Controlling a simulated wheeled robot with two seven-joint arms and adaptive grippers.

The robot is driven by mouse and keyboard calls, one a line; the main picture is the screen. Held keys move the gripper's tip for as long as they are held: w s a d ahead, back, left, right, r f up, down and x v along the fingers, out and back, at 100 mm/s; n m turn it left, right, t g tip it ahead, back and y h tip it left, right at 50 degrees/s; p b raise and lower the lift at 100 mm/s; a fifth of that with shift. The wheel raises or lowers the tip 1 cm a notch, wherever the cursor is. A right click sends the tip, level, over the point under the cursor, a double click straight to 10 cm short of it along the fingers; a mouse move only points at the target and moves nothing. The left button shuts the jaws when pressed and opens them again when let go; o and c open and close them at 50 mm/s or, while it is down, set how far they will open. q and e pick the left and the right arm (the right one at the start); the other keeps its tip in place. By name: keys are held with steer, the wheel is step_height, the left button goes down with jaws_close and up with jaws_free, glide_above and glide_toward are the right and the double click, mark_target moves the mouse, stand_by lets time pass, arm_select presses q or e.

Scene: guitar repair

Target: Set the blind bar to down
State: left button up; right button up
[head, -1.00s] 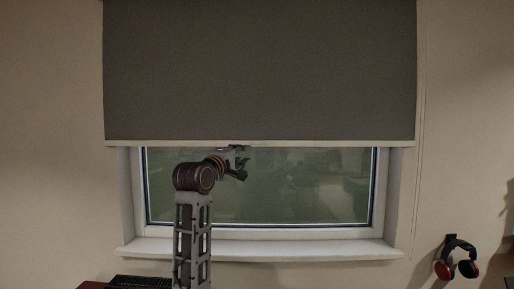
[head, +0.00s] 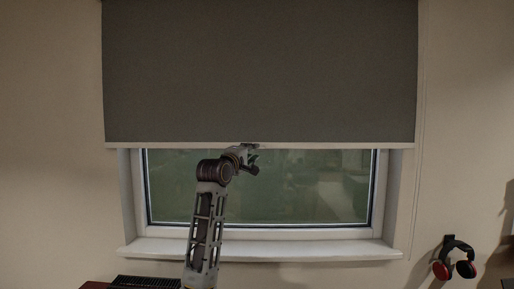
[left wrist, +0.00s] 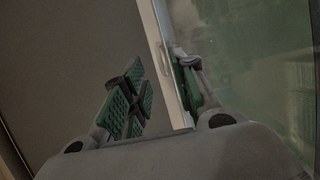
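The blind bar (head: 330,145) is the pale strip along the lower edge of the grey blind (head: 260,70). In the left wrist view the bar (left wrist: 152,35) runs slantwise between the open fingers of my left gripper (left wrist: 163,95). A small handle (left wrist: 166,60) shows on the bar there. Whether a finger touches the bar is unclear. My right gripper is not in view.
The window (head: 310,190) sits in a recess above a white sill (head: 330,250). A thin cord (head: 420,190) hangs at the right. Red and black headphones (head: 455,262) hang on the wall at lower right. A dark ridged object (head: 145,282) is at lower left.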

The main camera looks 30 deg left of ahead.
arm_select(q)
steer(key=shift+w+a+r+p, duration=0.15)
steer(key=shift+w+p, duration=0.15)
steer(key=shift+w, duration=0.65)
steer(key=shift+w+a+r+p, duration=0.15)
steer(key=shift+w+p, duration=0.2)
steer(key=shift+w, duration=0.65)
steer(key=shift+w+a+r+p, duration=0.15)
steer(key=shift+w+p, duration=0.15)
steer(key=shift+w, duration=0.65)
steer(key=shift+f, duration=0.1)
steer(key=shift+c, duration=0.2)
jaws_close()
